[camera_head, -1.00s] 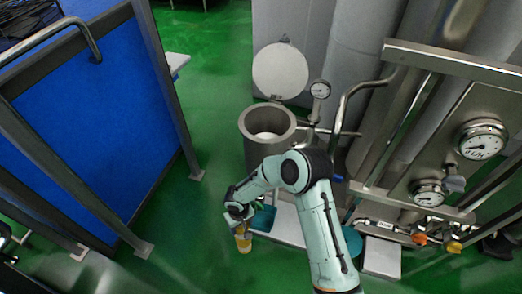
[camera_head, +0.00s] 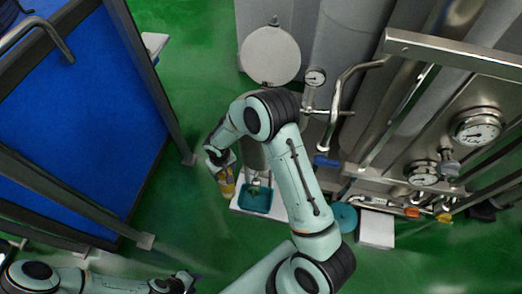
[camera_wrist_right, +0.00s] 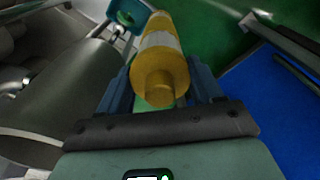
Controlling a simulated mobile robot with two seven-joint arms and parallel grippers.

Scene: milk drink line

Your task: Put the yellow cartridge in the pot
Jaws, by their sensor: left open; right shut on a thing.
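The yellow cartridge (camera_head: 227,188) with a pale band is held by my right gripper (camera_head: 221,166), left of the pot in the head view. In the right wrist view the cartridge (camera_wrist_right: 162,68) lies between the two blue fingers, its narrow end toward the camera. The grey metal pot (camera_head: 256,155) is mostly hidden behind my right arm in the head view, its mouth covered. Its round lid (camera_head: 270,54) stands raised behind it. The pot's side (camera_wrist_right: 60,95) shows at the left of the right wrist view. My left gripper (camera_head: 190,279) is open and empty at the bottom left.
A teal tray (camera_head: 255,207) sits on a white base in front of the pot. Pipes and gauges (camera_head: 476,129) fill the right side. A blue panel (camera_head: 75,120) in a metal frame stands at the left. Green floor lies free between panel and pot.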

